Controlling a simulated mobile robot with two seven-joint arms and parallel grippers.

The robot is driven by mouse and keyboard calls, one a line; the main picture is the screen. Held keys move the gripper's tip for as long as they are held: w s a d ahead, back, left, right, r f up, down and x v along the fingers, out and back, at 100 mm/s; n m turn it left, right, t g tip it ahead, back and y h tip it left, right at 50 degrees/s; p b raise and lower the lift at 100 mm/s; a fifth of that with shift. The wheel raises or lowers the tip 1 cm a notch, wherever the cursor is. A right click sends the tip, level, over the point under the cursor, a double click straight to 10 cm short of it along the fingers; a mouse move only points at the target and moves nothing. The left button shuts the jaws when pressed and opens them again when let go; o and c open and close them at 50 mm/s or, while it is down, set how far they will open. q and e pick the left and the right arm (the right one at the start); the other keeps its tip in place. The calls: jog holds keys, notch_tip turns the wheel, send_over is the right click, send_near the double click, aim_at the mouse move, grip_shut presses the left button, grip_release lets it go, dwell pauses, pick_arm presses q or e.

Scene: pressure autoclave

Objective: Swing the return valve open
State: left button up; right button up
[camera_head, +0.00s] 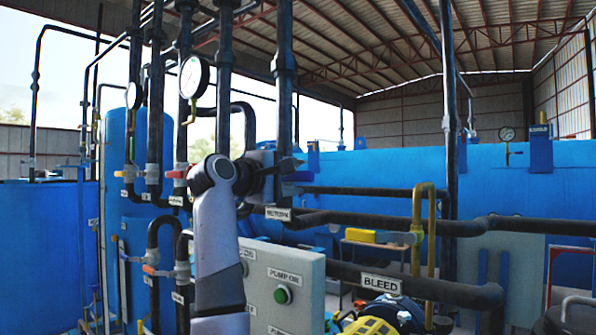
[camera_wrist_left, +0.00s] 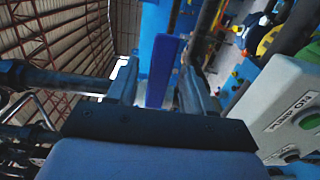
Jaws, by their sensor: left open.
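The RETURN label (camera_head: 278,213) hangs on a dark pipe right of the tall vertical pipes. My left gripper (camera_head: 288,172) is just above that label in the head view, and its dark fingers hide part of the pipework there. In the left wrist view my left gripper (camera_wrist_left: 160,78) is open, with its fingers apart. A flat blue bar (camera_wrist_left: 165,65) shows between them; I cannot tell whether it is the return valve's handle or whether a finger touches it. The valve body is not clear in either view. My right gripper is not in view.
A grey control panel (camera_head: 284,283) with a green PUMP ON button (camera_head: 282,294) stands below right of my left arm. The BLEED pipe (camera_head: 440,290) runs to the right, near a yellow pipe (camera_head: 417,230). Vertical pipes and a pressure gauge (camera_head: 193,77) crowd the left.

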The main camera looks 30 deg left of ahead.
pick_arm(q)
jog(key=shift+w+d, duration=0.1)
jog(key=shift+w, duration=0.8)
grip_shut()
jog(key=shift+r, duration=0.1)
